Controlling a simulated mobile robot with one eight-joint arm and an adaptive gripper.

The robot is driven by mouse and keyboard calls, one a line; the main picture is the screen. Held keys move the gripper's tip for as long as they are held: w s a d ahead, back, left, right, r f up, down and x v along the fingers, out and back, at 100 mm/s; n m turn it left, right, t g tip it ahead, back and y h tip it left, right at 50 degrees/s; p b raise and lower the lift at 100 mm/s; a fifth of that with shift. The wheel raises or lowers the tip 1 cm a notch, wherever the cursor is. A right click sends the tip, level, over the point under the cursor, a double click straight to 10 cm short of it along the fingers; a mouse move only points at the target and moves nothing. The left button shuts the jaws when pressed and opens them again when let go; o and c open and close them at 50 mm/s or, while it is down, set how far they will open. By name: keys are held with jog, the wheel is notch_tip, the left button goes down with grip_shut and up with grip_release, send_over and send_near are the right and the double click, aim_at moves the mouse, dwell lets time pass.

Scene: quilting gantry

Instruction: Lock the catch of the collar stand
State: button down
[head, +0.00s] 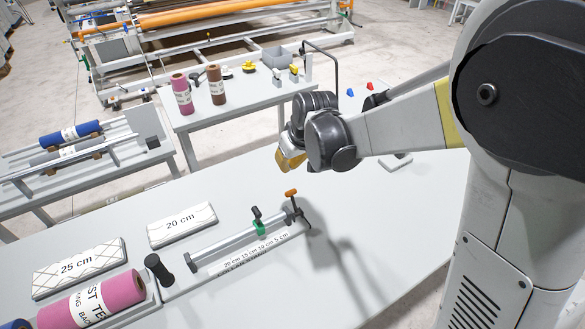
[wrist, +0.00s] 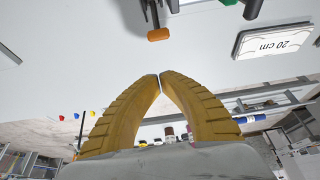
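The collar stand (head: 233,242) lies on the near table, a grey rail over a base strip marked 20, 15, 10 and 5 cm. A green collar (head: 259,228) with a black knob sits on the rail near its right end. An orange-tipped handle (head: 291,194) stands on a dark post at that end, and it also shows in the wrist view (wrist: 158,34). I cannot tell whether the catch is locked. My gripper (head: 290,160) hangs above and behind the handle, apart from it. Its yellow fingertips meet in the wrist view (wrist: 159,76), with nothing between them.
White-topped packs marked 20 cm (head: 182,224) and 25 cm (head: 80,267) lie left of the stand. A pink roll (head: 105,300) lies at the front left. The table right of the stand is clear. A second table (head: 235,105) stands behind with upright rolls.

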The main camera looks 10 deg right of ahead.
aim_at(294, 202)
jog(key=shift+a, duration=0.1)
jog(key=b+x, duration=0.3)
jog(key=x, duration=0.7)
jog(key=shift+f, duration=0.15)
jog(key=s, duration=0.1)
jog(key=s+d, duration=0.1)
jog(key=s+r+b, duration=0.1)
jog(key=shift+s+d+r, duration=0.1)
jog(key=shift+s+d, duration=0.2)
jog(key=shift+d, duration=0.05)
jog(key=shift+s, duration=0.1)
